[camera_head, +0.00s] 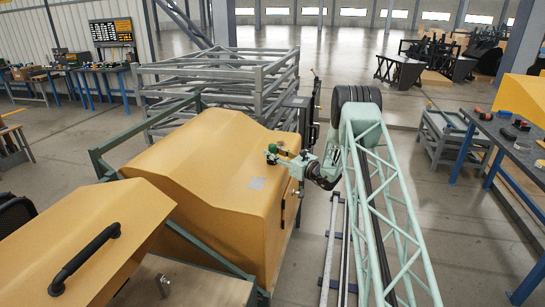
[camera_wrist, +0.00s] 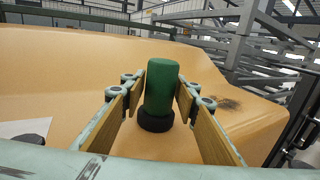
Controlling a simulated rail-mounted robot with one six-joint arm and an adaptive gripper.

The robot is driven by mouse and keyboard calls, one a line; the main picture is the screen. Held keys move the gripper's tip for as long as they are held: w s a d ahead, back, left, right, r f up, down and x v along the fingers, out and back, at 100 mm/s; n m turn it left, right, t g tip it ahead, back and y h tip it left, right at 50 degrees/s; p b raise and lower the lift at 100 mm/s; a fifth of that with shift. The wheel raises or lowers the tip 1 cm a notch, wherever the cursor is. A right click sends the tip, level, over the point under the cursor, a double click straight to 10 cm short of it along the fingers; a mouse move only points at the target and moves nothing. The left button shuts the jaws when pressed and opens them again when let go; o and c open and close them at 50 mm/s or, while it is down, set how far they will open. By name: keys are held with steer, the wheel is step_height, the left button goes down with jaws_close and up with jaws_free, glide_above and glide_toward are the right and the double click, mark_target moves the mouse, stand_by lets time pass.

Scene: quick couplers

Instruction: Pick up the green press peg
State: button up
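The green press peg (camera_wrist: 160,88) has a green cylinder body and a black ring-like base. In the wrist view it is centred between my gripper's two fingers (camera_wrist: 161,98), leaning slightly right. The wood-coloured finger pads flank it closely; I cannot tell whether both pads touch it. In the head view the peg (camera_head: 272,152) is small, over the top of the yellow housing (camera_head: 225,175), just left of my gripper (camera_head: 284,155). Whether its base rests on the housing or hangs just above it is unclear.
A grey metal rack (camera_head: 215,75) stands behind the housing. A workbench with tools (camera_head: 515,140) is at the right. Another yellow cover with a black handle (camera_head: 85,258) is at the front left.

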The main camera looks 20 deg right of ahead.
mark_target(273, 145)
steer(key=c, duration=0.5)
steer(key=shift+r, duration=0.2)
steer(key=shift+c, duration=0.2)
steer(key=shift+r+p, duration=0.55)
steer(key=shift+r, duration=1.1)
steer(key=s+a+r+p, duration=0.1)
steer(key=s+a, duration=0.3)
steer(key=s, duration=1.1)
steer(key=shift+s+a+r+p, duration=0.15)
steer(key=shift+s+a+p, duration=0.05)
steer(key=shift+p, duration=0.3)
steer(key=shift+o, duration=1.3)
steer(key=shift+c, duration=1.4)
steer(key=shift+a, duration=0.1)
